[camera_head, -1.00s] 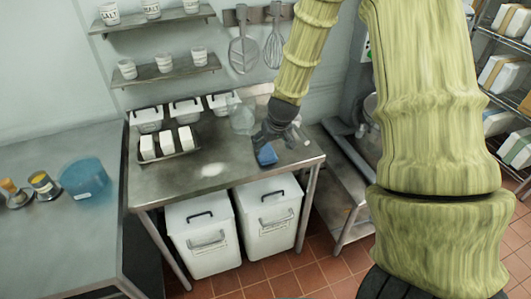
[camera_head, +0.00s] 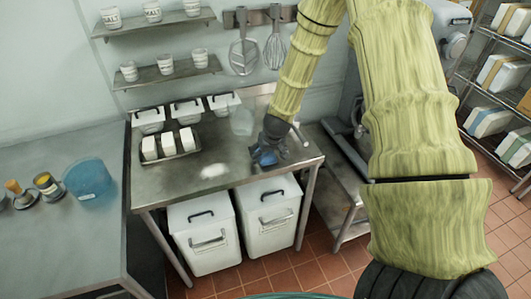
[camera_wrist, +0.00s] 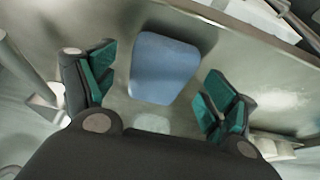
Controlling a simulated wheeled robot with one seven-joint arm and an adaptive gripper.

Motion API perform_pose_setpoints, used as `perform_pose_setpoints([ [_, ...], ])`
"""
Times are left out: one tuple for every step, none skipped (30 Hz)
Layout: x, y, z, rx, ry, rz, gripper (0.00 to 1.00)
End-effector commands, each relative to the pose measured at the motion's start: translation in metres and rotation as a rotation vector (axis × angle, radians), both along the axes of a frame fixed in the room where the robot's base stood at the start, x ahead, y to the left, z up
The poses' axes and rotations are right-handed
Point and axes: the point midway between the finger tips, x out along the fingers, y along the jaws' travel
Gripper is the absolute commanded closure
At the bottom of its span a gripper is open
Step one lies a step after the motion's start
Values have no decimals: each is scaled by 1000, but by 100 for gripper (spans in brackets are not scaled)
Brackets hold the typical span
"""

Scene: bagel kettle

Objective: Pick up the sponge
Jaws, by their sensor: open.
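The sponge is a blue block lying on the steel table (camera_head: 225,178), near its front right part. In the wrist view the sponge (camera_wrist: 166,68) lies between and a little beyond my two teal-padded fingers. In the head view the sponge (camera_head: 266,159) is partly hidden by my gripper (camera_head: 267,152), which is just above it. My gripper, also in the wrist view (camera_wrist: 158,92), is open, with a gap on both sides of the sponge. I see no finger touching it.
A tray of white blocks (camera_head: 170,146) and lidded white tubs (camera_head: 186,111) stand at the table's left and back. A clear container (camera_head: 242,122) stands just behind my gripper. White bins (camera_head: 200,235) stand below.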

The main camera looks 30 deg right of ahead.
Motion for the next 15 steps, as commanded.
perform_pose_setpoints([
  [1,0,-2,2,1,-1,14],
  [1,0,-4,2,1,-1,14],
  [2,-1,-6,2,2,-1,14],
  [2,-1,-7,1,2,-2,14],
  [2,-1,-7,1,1,-2,14],
  [2,-1,-8,1,1,-1,14],
  [3,-1,-8,1,1,-1,14],
  [3,-1,-8,1,1,-1,14],
  [3,-1,-8,0,0,-1,14],
  [3,-1,-8,0,0,-1,14],
  [3,-1,-8,0,0,-1,14],
  [3,-1,-8,0,0,-1,14],
  [3,-1,-8,0,0,-1,14],
  [3,-1,-8,0,0,-1,20],
  [3,-1,-8,0,0,-1,27],
])
